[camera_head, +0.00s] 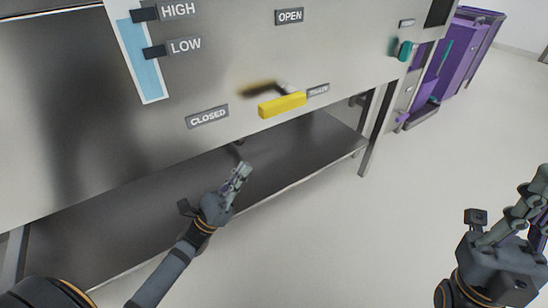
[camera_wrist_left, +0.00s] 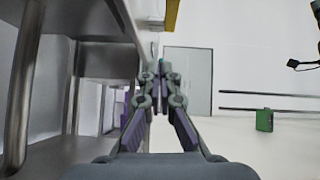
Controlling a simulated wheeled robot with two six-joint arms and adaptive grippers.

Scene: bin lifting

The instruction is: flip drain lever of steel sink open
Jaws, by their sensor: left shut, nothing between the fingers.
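The steel sink front (camera_head: 230,55) carries a yellow drain lever (camera_head: 282,105) on a pivot. The lever lies nearly level, tilted slightly up to the right, between the CLOSED label (camera_head: 208,116) at lower left and the OPEN label (camera_head: 289,16) above. My left gripper (camera_head: 243,168) is shut and empty, below and left of the lever and apart from it. In the left wrist view the closed fingers (camera_wrist_left: 161,72) point along the sink, and a yellow piece of the lever (camera_wrist_left: 172,14) shows at the top. My right gripper (camera_head: 544,180) is at the right edge, partly cut off.
A steel lower shelf (camera_head: 310,150) runs under the sink, with a leg (camera_head: 375,135) at its right end. HIGH and LOW marks flank a blue level gauge (camera_head: 146,70). A purple unit (camera_head: 465,55) stands beyond. The floor at right is clear.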

